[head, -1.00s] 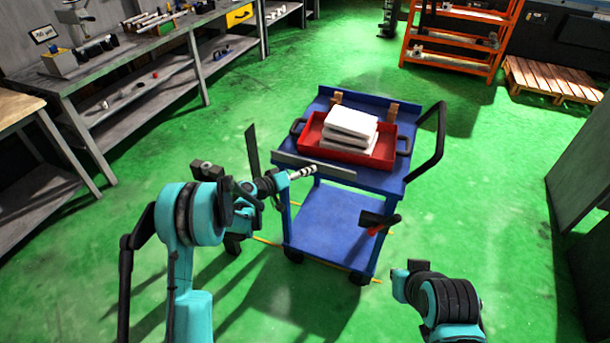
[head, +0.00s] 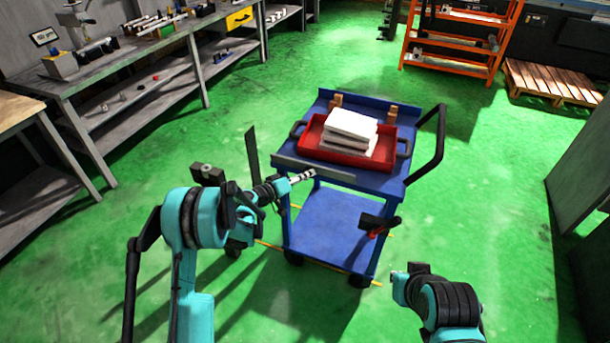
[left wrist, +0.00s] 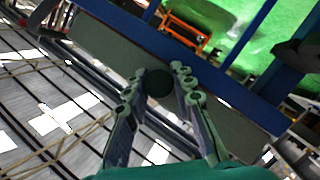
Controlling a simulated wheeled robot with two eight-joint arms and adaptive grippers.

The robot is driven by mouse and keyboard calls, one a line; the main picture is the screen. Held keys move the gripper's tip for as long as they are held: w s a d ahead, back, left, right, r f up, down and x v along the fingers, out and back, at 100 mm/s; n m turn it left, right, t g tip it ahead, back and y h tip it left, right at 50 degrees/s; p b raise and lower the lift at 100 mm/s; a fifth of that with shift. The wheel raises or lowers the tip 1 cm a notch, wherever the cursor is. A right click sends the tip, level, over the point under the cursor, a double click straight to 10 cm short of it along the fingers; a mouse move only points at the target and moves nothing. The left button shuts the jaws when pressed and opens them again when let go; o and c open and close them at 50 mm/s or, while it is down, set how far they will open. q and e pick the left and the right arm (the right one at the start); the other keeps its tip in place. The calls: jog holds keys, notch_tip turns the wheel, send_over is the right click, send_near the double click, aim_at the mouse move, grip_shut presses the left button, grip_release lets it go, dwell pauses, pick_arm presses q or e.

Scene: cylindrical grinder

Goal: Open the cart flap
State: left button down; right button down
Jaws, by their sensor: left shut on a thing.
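The blue cart (head: 326,220) stands in the middle of the head view. A long grey flap (head: 325,172) runs along the near edge of its top and is seen nearly edge-on. My left gripper (head: 303,176) is at this flap. In the left wrist view, the gripper's fingers (left wrist: 160,85) are shut on a round black knob (left wrist: 158,82) on the face of the flap (left wrist: 95,45). The fingers partly hide the flap. My right arm shows at the lower right of the head view, but I cannot make out its gripper.
A red tray (head: 312,130) with stacked white items (head: 350,131) sits on the cart. A black handle (head: 437,140) rises at its right. A dark part with red (head: 378,225) is near its front right. Workbenches (head: 130,50) stand left. Green floor around the cart is clear.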

pick_arm(q)
jog(key=t+h, duration=0.1)
jog(key=f+m+t, duration=0.1)
jog(key=shift+s+f+t+h, duration=0.15)
jog(key=shift+f+t+h, duration=0.15)
jog(key=shift+h, duration=0.1)
jog(key=shift+f+m+t+h, duration=0.4)
jog(key=shift+m+t+h, duration=0.3)
jog(key=shift+m+h, duration=0.15)
jog(key=c, duration=1.3)
grip_release()
jog(key=shift+o, duration=0.2)
